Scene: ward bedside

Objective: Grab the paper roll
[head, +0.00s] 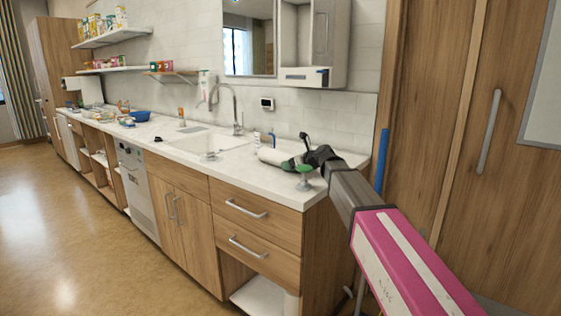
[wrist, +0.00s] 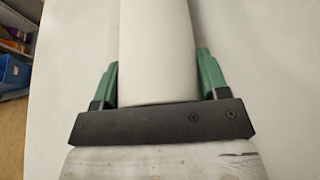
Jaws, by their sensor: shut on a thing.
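The paper roll (head: 273,156) is a white cylinder at the right end of the countertop, lying on its side. In the wrist view the roll (wrist: 158,45) runs lengthwise away from my gripper. My gripper (wrist: 158,75) has one green finger on each side of the roll and is shut on it. In the head view my gripper (head: 292,163) is at the near end of the roll, low over the counter. Whether the roll touches the counter is hard to tell.
The white countertop (head: 255,179) holds a sink (head: 205,143) with a tall faucet (head: 237,112) left of the roll. A small bottle (head: 257,139) stands behind the roll. A blue bowl (head: 139,116) and several items stand farther left. A wall cabinet (head: 312,45) hangs above.

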